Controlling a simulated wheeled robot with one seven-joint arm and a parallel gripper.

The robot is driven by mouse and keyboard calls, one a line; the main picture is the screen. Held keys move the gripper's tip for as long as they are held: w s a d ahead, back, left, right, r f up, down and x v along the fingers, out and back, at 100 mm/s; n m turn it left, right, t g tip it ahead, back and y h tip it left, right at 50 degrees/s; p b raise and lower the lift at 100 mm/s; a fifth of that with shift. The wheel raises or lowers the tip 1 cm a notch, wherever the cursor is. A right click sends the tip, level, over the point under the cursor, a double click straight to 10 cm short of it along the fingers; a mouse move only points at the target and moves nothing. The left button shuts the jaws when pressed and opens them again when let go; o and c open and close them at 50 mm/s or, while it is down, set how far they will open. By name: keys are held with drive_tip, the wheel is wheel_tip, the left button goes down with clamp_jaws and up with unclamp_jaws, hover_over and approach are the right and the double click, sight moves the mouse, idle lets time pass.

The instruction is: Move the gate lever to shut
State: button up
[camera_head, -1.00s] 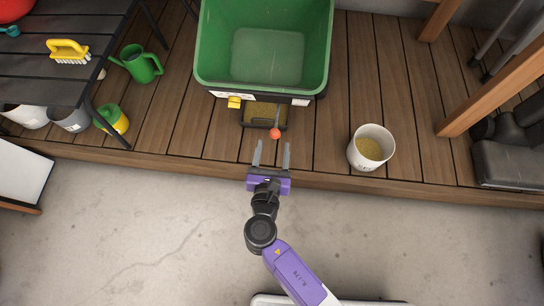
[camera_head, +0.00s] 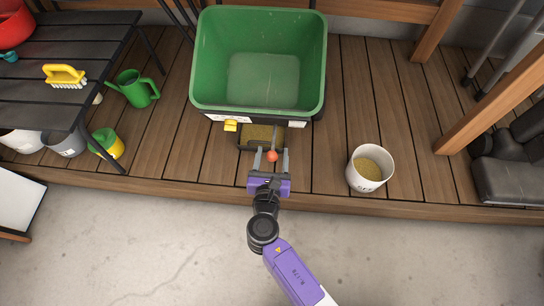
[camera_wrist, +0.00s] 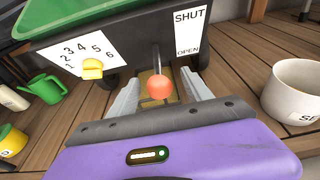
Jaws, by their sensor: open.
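The gate lever is a thin grey rod with a red ball knob (camera_head: 271,156) on the front of a green hopper (camera_head: 205,85). In the wrist view the knob (camera_wrist: 160,87) is between the two fingers of my open gripper (camera_wrist: 158,98); I cannot tell whether either finger touches it. A white plate (camera_wrist: 189,32) right of the lever reads SHUT at its top and OPEN at its bottom. The knob is low, near the OPEN end. My gripper (camera_head: 271,162) also shows in the head view, in front of the hopper.
A yellow dial knob (camera_wrist: 92,68) sits on a numbered plate left of the lever. A white bucket of grain (camera_head: 353,178) stands to the right on the wooden deck (camera_head: 330,140). A black table (camera_head: 105,45), a green watering can (camera_head: 135,90) and a yellow-green container (camera_head: 108,146) are to the left.

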drive_tip(key=c, duration=1.1)
drive_tip(key=shift+r, duration=0.15)
drive_tip(key=shift+r+p, duration=0.85)
drive_tip(key=shift+p, duration=0.2)
drive_tip(key=o, duration=1.2)
drive_tip(key=shift+f, duration=0.1)
